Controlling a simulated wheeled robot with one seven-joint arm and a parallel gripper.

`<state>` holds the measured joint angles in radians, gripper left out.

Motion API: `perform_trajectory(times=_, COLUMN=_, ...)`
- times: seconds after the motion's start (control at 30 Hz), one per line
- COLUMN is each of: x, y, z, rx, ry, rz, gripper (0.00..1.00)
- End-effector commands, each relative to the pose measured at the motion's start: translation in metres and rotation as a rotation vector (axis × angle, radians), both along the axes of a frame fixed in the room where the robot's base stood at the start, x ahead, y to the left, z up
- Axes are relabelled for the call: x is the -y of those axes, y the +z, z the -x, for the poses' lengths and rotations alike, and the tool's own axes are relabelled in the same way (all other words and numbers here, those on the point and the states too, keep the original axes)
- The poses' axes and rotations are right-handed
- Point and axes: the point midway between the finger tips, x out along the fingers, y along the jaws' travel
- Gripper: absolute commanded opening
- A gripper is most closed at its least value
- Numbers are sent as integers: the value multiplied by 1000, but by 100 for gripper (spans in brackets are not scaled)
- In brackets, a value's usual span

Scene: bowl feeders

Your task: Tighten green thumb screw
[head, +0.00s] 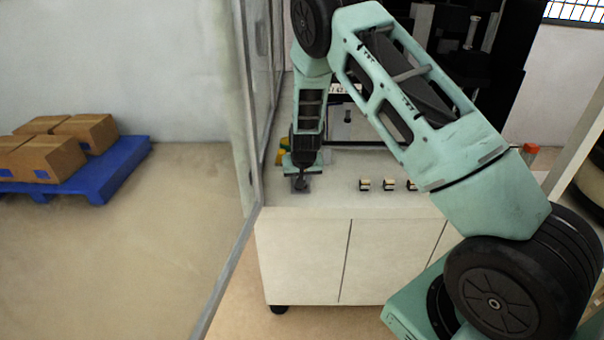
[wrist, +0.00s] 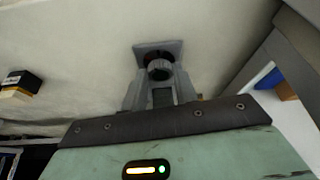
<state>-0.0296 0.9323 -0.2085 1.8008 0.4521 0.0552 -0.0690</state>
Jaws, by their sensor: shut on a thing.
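My gripper (head: 301,183) points straight down over the left end of the white cabinet top. In the wrist view my gripper (wrist: 159,80) has its two grey fingers closed on a dark round ribbed knob (wrist: 160,69). The knob stands on a small grey square base (wrist: 147,47) that lies on the cabinet top; the base also shows in the head view (head: 294,188). The knob looks dark grey to black here, with a little red beside it; I see no green on it. The fingers hide part of the knob and base, so its seating cannot be told.
Small black-and-beige blocks (head: 364,184) stand in a row to the right; one shows in the wrist view (wrist: 20,85). Green and yellow things (head: 283,155) lie just behind my gripper. A glass panel (head: 254,120) borders the left. The white cabinet top (head: 340,200) is clear in between.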

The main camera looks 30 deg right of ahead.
Motion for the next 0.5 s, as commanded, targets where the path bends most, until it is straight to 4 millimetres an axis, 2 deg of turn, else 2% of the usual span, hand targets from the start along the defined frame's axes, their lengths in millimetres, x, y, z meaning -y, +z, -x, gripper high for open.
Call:
perform_trajectory(times=0.2, x=-2, y=3, z=-1, rx=-1, ry=-153, rz=2, gripper=6)
perform_trajectory(times=0.5, x=-3, y=2, z=-2, rx=0, ry=-280, rz=1, gripper=6)
